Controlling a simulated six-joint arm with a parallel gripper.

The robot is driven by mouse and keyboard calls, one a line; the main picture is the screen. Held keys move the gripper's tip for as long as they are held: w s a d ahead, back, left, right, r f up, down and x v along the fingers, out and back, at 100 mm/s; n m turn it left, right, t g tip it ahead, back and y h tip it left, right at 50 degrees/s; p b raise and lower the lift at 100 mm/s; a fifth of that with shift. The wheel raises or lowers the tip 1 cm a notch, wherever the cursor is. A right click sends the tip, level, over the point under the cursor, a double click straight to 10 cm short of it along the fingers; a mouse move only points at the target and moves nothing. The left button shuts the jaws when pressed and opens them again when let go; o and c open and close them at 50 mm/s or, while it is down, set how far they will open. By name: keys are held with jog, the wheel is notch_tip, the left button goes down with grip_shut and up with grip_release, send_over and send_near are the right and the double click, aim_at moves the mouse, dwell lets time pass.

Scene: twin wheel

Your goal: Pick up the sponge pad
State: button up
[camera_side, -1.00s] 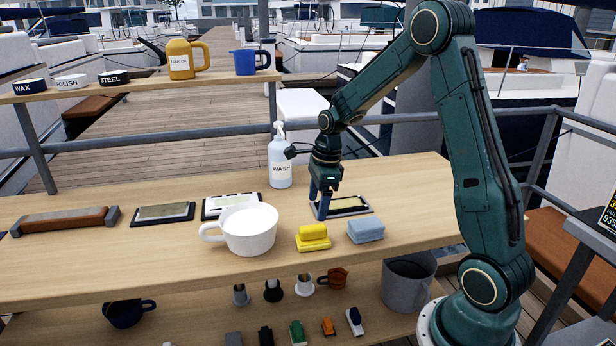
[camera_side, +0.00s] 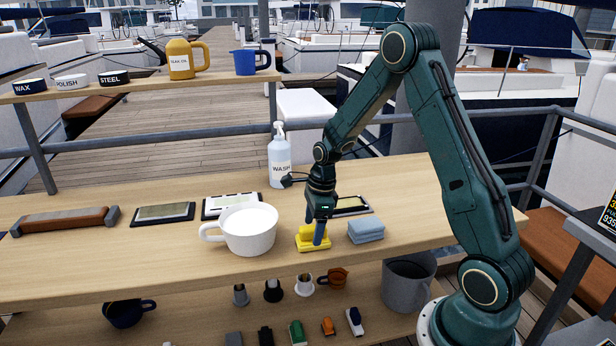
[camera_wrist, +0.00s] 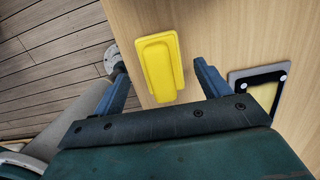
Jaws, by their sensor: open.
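The sponge pad (camera_side: 312,246), a yellow block on a wider yellow base, lies on the wooden workbench near its front edge. It also shows in the wrist view (camera_wrist: 158,68). My gripper (camera_side: 318,238) points down at the pad, and a blue finger partly hides it in the side view. In the wrist view my gripper (camera_wrist: 162,85) is open, with the pad in line with the gap between its fingers. I cannot tell whether a finger touches it.
A white cup (camera_side: 249,230) stands close left of the pad, and a folded blue-grey cloth (camera_side: 366,230) lies close right. A dark-framed tray (camera_side: 352,207) and a spray bottle (camera_side: 279,162) are behind. Below the bench is a shelf with small items.

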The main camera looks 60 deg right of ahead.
aim_at(313, 227)
jog(key=shift+w+a+f, duration=0.1)
jog(key=shift+f, duration=0.75)
jog(key=shift+w+a+f, duration=0.1)
jog(key=shift+f, duration=0.7)
jog(key=c, duration=1.1)
